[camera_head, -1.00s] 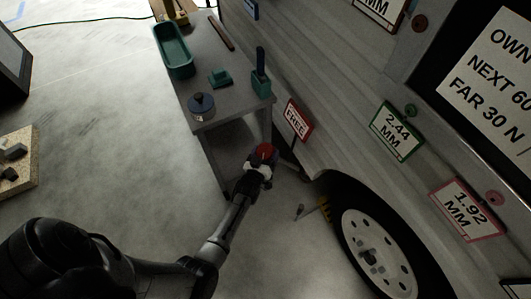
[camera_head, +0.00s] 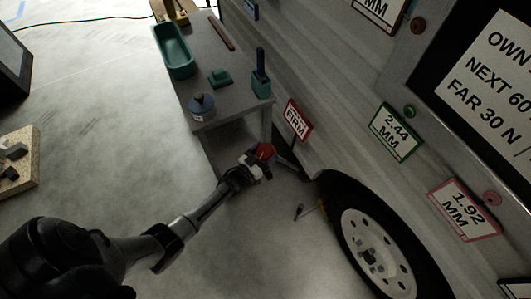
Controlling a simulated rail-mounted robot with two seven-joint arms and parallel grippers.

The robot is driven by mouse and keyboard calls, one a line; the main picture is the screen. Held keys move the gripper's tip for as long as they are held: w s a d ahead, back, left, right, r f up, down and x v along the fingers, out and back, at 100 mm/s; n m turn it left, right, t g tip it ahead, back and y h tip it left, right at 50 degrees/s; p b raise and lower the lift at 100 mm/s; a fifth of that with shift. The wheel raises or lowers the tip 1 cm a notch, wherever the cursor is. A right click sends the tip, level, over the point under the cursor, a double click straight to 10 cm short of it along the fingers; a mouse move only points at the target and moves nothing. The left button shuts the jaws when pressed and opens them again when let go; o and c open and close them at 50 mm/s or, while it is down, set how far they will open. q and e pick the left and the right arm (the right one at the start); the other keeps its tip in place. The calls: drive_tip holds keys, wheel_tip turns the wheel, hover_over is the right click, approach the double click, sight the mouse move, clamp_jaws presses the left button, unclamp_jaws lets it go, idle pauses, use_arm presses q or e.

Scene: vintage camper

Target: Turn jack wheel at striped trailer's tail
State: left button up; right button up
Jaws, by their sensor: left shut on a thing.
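The trailer (camera_head: 345,85) with its ribbed grey side fills the right of the view. A small red wheel (camera_head: 266,151) stands low beside it, near the table's front leg. My left gripper (camera_head: 258,164) is shut on the red wheel, coming at it from the lower left. The gripper hides part of the wheel and whatever carries it. My right gripper is not in view.
A grey table (camera_head: 212,62) behind the wheel holds a green tray (camera_head: 175,50), a dark blue pot (camera_head: 202,105) and green blocks. The trailer's tyre (camera_head: 345,190) is to the right. Open floor (camera_head: 110,130) lies left.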

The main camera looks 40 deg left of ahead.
use_arm(q)
drive_tip(key=m+h, duration=0.3)
drive_tip(key=shift+a+f+h+b, duration=0.1)
drive_tip(key=shift+a+h+b, duration=0.05)
drive_tip(key=shift+h+b, duration=0.2)
drive_tip(key=shift+m+g+h, duration=0.25)
drive_tip(key=shift+m+g, duration=0.05)
drive_tip(key=shift+m, duration=0.3)
drive_tip(key=shift+h, duration=0.4)
drive_tip(key=o, duration=0.9)
